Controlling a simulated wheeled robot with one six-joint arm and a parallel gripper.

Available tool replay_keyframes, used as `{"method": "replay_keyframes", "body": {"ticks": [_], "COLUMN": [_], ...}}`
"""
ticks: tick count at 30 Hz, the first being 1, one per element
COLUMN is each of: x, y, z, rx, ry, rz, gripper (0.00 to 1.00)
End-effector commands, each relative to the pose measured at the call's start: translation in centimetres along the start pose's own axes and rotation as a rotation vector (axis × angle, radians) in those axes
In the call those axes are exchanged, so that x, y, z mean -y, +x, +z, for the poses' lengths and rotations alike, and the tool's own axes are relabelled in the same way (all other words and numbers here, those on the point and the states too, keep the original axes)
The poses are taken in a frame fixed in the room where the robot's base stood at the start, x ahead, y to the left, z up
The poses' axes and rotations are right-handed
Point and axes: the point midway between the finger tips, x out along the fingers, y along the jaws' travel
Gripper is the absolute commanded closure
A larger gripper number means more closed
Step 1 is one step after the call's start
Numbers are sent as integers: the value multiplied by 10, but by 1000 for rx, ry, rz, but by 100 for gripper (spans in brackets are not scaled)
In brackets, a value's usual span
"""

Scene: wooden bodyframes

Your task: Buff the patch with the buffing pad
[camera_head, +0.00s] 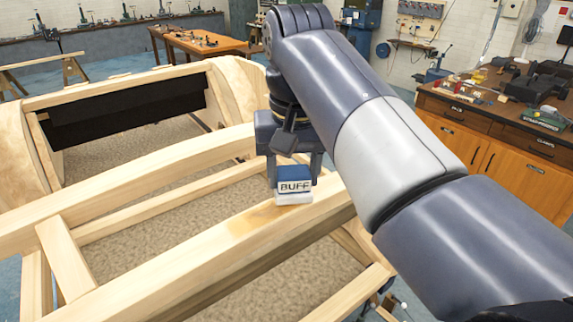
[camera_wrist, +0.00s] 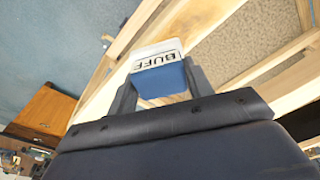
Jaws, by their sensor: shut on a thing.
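The buffing pad (camera_head: 294,184) is a blue block with a white lower layer and a label reading BUFF. My gripper (camera_head: 295,172) is shut on it, with a finger on either side. The pad is at the top of a wooden rail (camera_head: 190,262) of the bodyframe; I cannot tell whether it touches the wood. A darker, yellowish patch (camera_head: 240,225) shows on the rail just left of and below the pad.
The wooden bodyframe has several beams, including a parallel rail (camera_head: 120,187) behind and a cross piece (camera_head: 64,257). A black panel (camera_head: 125,110) is at its far end. A workbench (camera_head: 500,140) with tools stands at the right, and a wooden table (camera_head: 200,45) at the back.

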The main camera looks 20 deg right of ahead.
Motion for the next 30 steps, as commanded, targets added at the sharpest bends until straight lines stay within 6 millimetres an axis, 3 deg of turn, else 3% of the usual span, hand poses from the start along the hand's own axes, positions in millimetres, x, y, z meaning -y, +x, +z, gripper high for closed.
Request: {"method": "replay_keyframes", "body": {"ticks": [14, 30], "x": [0, 34], "y": [8, 3], "z": [1, 20], "rx": [0, 0], "ry": [0, -2], "rz": [0, -1], "gripper": [78, 78]}}
